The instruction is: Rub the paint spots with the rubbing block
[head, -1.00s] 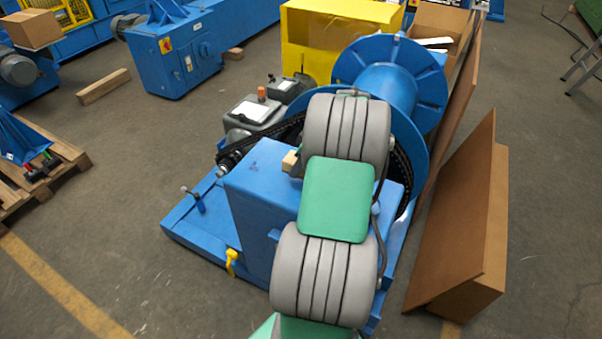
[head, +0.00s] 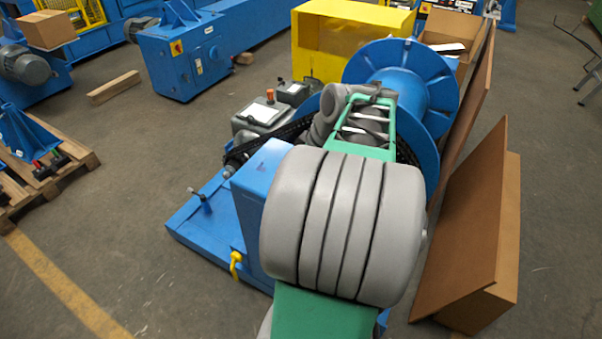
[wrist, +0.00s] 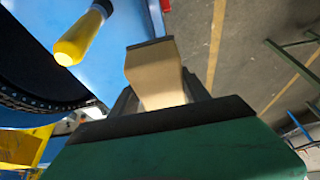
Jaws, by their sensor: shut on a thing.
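In the wrist view my gripper (wrist: 160,92) is shut on the rubbing block (wrist: 155,68), a tan block with a dark strip at its far end. The block appears apart from any surface, with the floor behind it and a blue surface to its left. In the head view my arm hides the gripper and the block. The blue housing (head: 255,200) of the chain drive is mostly hidden behind my arm. I cannot make out any paint spots on the parts that show.
A yellow-handled part (wrist: 82,40) and the dark chain (wrist: 35,103) lie left of the block in the wrist view. A blue flanged drum (head: 445,95) stands behind my arm. A brown panel (head: 465,225) leans at the right. The floor (head: 130,180) at left is open.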

